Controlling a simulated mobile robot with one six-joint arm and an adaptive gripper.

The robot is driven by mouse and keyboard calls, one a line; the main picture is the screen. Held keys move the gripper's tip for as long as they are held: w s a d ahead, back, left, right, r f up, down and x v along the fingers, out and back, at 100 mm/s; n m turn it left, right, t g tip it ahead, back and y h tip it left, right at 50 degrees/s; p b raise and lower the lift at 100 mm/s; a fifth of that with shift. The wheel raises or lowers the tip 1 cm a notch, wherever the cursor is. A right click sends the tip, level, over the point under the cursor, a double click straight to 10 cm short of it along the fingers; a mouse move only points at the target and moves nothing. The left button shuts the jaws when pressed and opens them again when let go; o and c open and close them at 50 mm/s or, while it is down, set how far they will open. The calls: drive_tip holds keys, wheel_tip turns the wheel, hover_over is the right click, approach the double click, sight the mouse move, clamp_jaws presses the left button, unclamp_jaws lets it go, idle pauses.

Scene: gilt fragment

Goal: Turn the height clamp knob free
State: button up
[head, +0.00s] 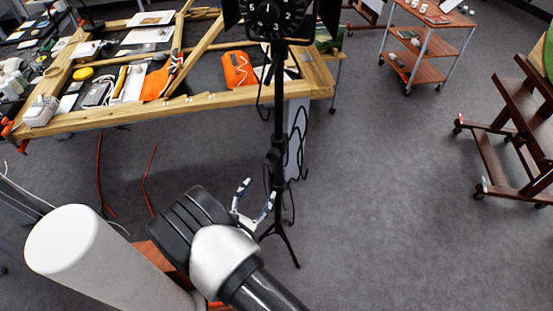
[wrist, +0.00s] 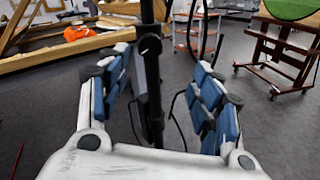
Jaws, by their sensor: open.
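A black stand (head: 279,100) rises from a tripod base on the floor, with a dial-faced head (head: 272,14) on top. A dark clamp collar (head: 275,158) sits partway up its pole; I cannot clearly make out the knob on it. My gripper (head: 259,190) is open and empty, just left of the pole below the collar in the head view. In the wrist view the black pole (wrist: 151,75) stands upright, seen between the blue-padded fingers of my gripper (wrist: 165,72). A dark collar on it (wrist: 150,46) lies near fingertip height. I see no contact.
Black cables (head: 297,140) hang beside the pole, near the gripper. A wheeled shelf cart (head: 425,72) and a brown wooden easel (head: 510,130) stand right. Grey floor is clear at right.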

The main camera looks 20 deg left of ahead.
sight(272, 159)
drive_tip(key=shift+n+y, duration=0.5)
drive_tip(key=w, duration=0.5)
drive_tip(key=w+f+b, duration=0.1)
drive_tip(key=w, duration=0.5)
drive_tip(key=w+a+b, duration=0.1)
drive_tip(key=w, duration=0.4)
drive_tip(key=shift+w+f, duration=0.15)
drive_tip(key=shift+f, duration=0.05)
drive_tip(key=c, duration=1.1)
drive_tip(key=shift+o, duration=0.2)
